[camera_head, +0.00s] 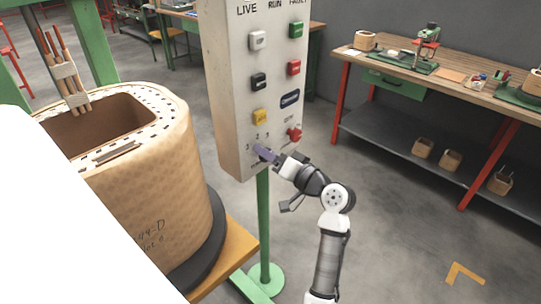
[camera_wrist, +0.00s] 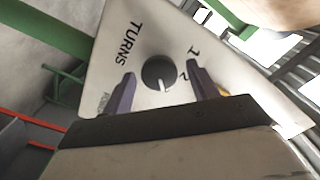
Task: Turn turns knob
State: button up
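The turns knob (camera_wrist: 158,73) is a dark round dial on the pale panel, with the word TURNS beside it and the numbers 1 and 2 near its rim. A small light mark shows on the knob's edge towards my gripper. My gripper (camera_wrist: 161,69) is open, with one purple finger on each side of the knob; I cannot tell whether they touch it. In the head view my gripper (camera_head: 265,153) is at the lower left of the control box (camera_head: 228,100), where printed numbers show. It hides the knob there.
A large wrapped coil (camera_head: 160,210) stands close on the left. A workbench (camera_head: 450,80) is at the right. Open floor lies between.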

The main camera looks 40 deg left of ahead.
jog(key=s+d+b, duration=0.1)
jog(key=d+b, duration=0.2)
jog(key=d, duration=1)
jog(key=shift+d, duration=0.4)
